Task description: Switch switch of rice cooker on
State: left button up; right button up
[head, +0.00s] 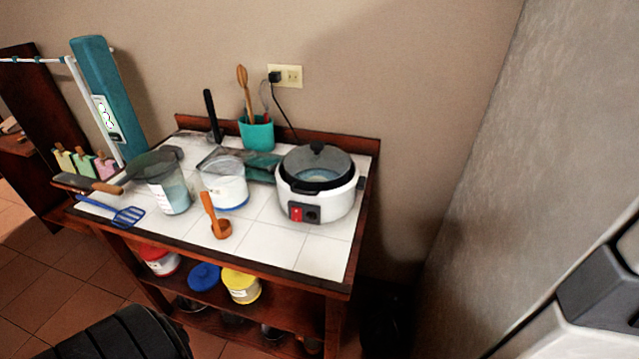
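The rice cooker (340,203) is white with a dark, partly see-through lid. It stands at the right end of a white-tiled table (270,241). Its front faces me and carries a small dark panel with a red switch (296,213) on the left and a dark round part beside it. I cannot tell from this view which way the switch is set. Neither of my grippers is in view.
A wooden scoop (217,224), a clear measuring cup (171,190), a white-and-blue container (226,184) and a blue slotted turner (128,215) lie left of the cooker. A teal utensil cup (257,134) stands behind. A wall outlet (290,75) holds a plug and cord. A grey surface (500,150) rises at right.

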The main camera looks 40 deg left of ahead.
aim_at(297, 213)
jog(key=k+u, duration=0.15)
jog(key=u, duration=1)
